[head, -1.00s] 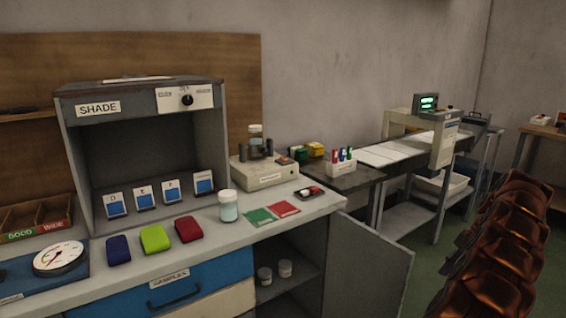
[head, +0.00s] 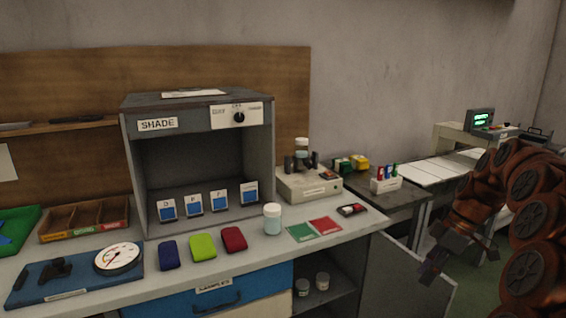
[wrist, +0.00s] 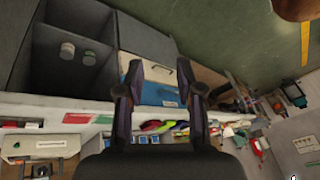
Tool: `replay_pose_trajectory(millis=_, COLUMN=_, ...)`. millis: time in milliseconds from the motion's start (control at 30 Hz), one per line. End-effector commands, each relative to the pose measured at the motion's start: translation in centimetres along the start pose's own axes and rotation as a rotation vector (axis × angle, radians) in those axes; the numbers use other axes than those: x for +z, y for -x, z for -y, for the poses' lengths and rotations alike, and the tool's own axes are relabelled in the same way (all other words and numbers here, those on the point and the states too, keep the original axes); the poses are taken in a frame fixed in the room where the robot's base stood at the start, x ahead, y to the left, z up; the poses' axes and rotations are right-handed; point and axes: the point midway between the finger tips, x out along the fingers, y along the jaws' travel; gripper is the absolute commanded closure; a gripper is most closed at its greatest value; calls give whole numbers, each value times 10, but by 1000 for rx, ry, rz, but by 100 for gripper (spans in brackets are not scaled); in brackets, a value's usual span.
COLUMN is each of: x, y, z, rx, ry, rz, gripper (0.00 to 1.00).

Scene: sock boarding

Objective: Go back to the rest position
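My gripper (head: 432,262) hangs at the lower right of the head view, in front of the open cabinet door and apart from the counter. In the wrist view my gripper (wrist: 158,70) has its two fingers spread, with nothing between them. The blue drawer front shows beyond the fingers there. My copper-coloured arm fills the right edge of the head view.
The counter holds a grey shade booth (head: 197,107), coloured pouches (head: 203,247), a lidded jar (head: 272,218) and a dial gauge (head: 117,258). The cabinet door (head: 400,278) stands open below. Green floor (wrist: 235,35) is clear beyond the cabinet.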

Motion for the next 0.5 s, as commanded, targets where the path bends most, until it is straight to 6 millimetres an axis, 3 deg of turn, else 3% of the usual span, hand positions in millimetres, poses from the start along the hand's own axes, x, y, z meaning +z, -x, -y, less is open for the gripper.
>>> replay_pose_trajectory(millis=33, x=-16, y=9, z=15, rx=-2, ry=-16, rz=11, gripper=64)
replay_pose_trajectory(millis=200, x=-52, y=13, z=62, rx=-14, ry=-113, rz=54, gripper=64)
replay_pose_trajectory(millis=500, x=-89, y=17, z=148, rx=2, ry=-307, rz=147, gripper=64)
